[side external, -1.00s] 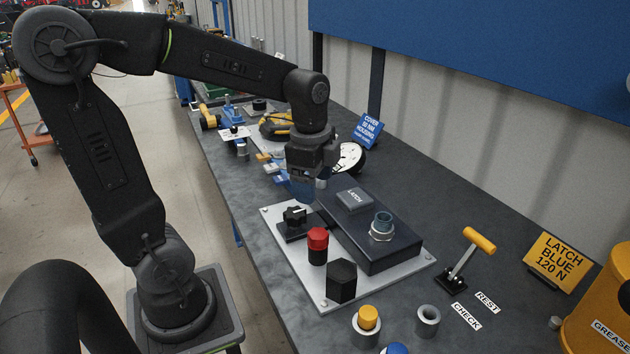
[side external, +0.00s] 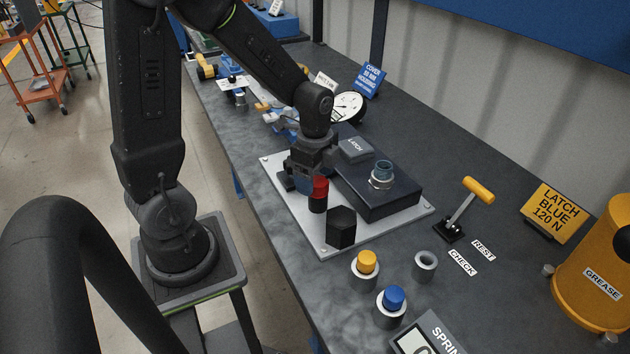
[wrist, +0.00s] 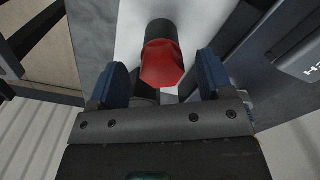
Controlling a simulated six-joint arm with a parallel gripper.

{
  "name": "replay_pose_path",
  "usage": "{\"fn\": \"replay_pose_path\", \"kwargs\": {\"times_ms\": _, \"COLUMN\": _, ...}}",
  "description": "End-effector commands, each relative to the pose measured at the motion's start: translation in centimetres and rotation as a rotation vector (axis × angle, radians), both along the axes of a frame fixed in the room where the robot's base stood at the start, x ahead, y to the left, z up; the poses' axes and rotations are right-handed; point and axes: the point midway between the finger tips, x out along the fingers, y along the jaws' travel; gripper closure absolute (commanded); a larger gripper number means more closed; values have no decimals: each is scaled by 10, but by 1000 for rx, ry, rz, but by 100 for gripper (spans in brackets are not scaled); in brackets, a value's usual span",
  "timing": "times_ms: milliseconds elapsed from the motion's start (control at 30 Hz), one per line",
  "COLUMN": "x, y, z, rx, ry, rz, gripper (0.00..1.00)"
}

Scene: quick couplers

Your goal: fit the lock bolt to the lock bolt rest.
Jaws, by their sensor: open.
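The red-capped black part (side external: 319,188), which I take to be the lock bolt, stands upright on the light plate. In the wrist view its red hexagonal cap (wrist: 162,65) is between my two blue fingers, with a gap on each side. My gripper (side external: 308,186) is open, low over this part and partly hiding it in the side view; it also shows in the wrist view (wrist: 160,80). An empty grey ring-shaped holder (side external: 425,266) on the bench, near the REST and CHECK labels, may be the lock bolt rest; no label names it surely.
On the light plate (side external: 322,246) are a black hexagonal post (side external: 340,227) and a dark latch block (side external: 385,197) with a metal coupler (side external: 381,175). Yellow-capped (side external: 367,262) and blue-capped (side external: 393,299) parts stand in holders. A yellow-handled lever (side external: 463,208) stands beside the empty holder.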

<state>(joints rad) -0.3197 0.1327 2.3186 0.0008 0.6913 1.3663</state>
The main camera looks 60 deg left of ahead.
Motion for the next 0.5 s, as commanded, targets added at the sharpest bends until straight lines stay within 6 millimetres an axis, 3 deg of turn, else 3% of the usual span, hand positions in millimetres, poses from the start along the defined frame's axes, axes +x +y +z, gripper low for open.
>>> {"fn": "replay_pose_path", "kwargs": {"times_ms": 200, "x": 0, "y": 0, "z": -17, "rx": 0, "ry": 0, "rz": 0, "gripper": 27}}
{"fn": "replay_pose_path", "kwargs": {"times_ms": 500, "x": 0, "y": 0, "z": -20, "rx": 1, "ry": -2, "rz": 0, "gripper": 27}}
